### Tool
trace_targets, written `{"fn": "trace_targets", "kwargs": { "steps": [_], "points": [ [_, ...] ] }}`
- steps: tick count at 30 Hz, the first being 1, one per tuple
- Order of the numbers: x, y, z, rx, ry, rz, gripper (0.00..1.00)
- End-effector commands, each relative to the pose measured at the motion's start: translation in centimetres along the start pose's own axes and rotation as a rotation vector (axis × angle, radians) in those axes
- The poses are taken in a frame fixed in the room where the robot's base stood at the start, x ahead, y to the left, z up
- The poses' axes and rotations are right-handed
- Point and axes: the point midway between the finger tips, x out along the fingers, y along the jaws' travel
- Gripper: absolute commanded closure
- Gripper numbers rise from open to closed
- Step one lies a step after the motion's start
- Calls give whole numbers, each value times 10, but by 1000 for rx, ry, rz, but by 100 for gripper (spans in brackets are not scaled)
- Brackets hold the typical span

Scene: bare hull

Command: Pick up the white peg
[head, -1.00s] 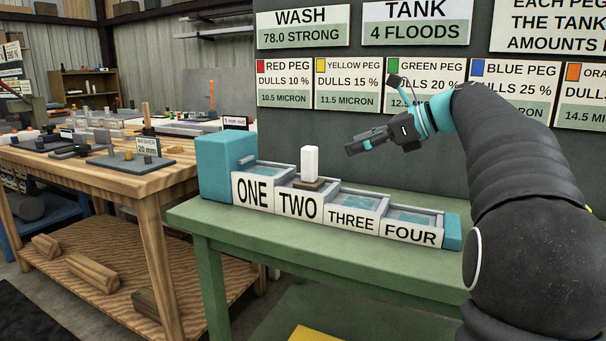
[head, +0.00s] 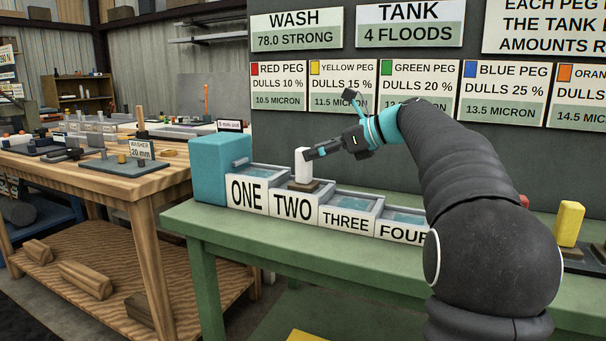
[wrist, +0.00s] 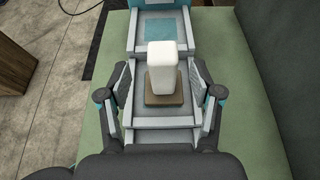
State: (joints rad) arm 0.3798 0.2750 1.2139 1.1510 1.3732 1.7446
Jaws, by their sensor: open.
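The white peg (head: 303,163) stands upright on a small brown base (head: 303,186) at the compartment marked TWO (head: 292,205). In the wrist view the white peg (wrist: 162,66) rises from its brown base (wrist: 166,99). My gripper (head: 313,153) is at the peg's upper part, coming from the right. In the wrist view my gripper (wrist: 162,95) is open, with one finger on each side of the peg. Gaps show between the peg and both fingers. In the head view the near finger overlaps part of the peg.
The tank row also has compartments ONE (head: 246,192), THREE (head: 345,220) and FOUR (head: 402,235), on a green table (head: 215,227). A teal block (head: 221,167) stands at its left end. A yellow peg (head: 569,223) stands at the right. A sign wall is behind.

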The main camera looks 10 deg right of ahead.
Motion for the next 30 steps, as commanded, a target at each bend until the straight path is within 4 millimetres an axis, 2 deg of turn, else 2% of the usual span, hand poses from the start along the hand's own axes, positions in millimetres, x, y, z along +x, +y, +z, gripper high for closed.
{"fn": "trace_targets", "kwargs": {
  "steps": [7, 15, 16, 21, 24, 30],
  "points": [
    [36, -4, 3, 0, 1, 4, 35],
    [41, -4, 4, 0, 1, 0, 35],
    [41, -4, 4, 0, 1, 0, 38],
    [41, -4, 4, 0, 1, 1, 80],
    [41, -4, 4, 0, 1, 1, 100],
    [40, -4, 4, -1, 0, 1, 100]
  ]
}}
